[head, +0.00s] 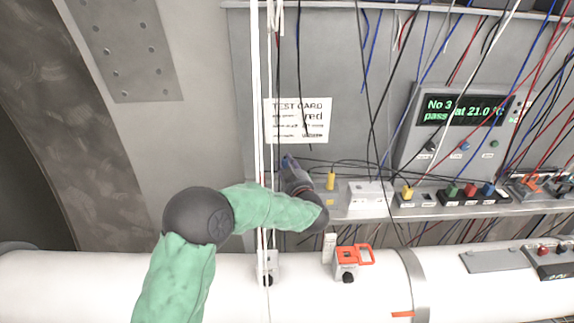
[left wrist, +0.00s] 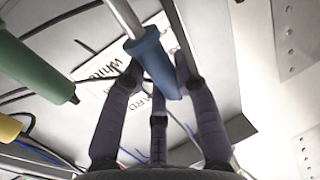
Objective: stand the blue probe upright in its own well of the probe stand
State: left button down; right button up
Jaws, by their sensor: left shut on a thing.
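The blue probe (head: 287,161) is held in my left gripper (head: 291,169), in front of the grey panel below the test card. In the left wrist view, the blue probe (left wrist: 150,60) has a blue body and a pale metal shaft, and sits tilted between the shut fingers of my left gripper (left wrist: 156,80). In the head view the fingers hide most of it. My right gripper is not in view.
A white block (head: 366,200) and a yellow piece (head: 331,180) are on the ledge right of my gripper. Cables hang before the panel and meter (head: 455,130). A white pipe (head: 130,285) runs below. A green cylinder (left wrist: 35,65) is near in the left wrist view.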

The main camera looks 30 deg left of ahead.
pick_arm(q)
jog(key=shift+f+b, duration=2)
jog(key=shift+f, duration=0.9)
jog(key=c, duration=0.9)
grip_release()
jog(key=shift+r, duration=0.1)
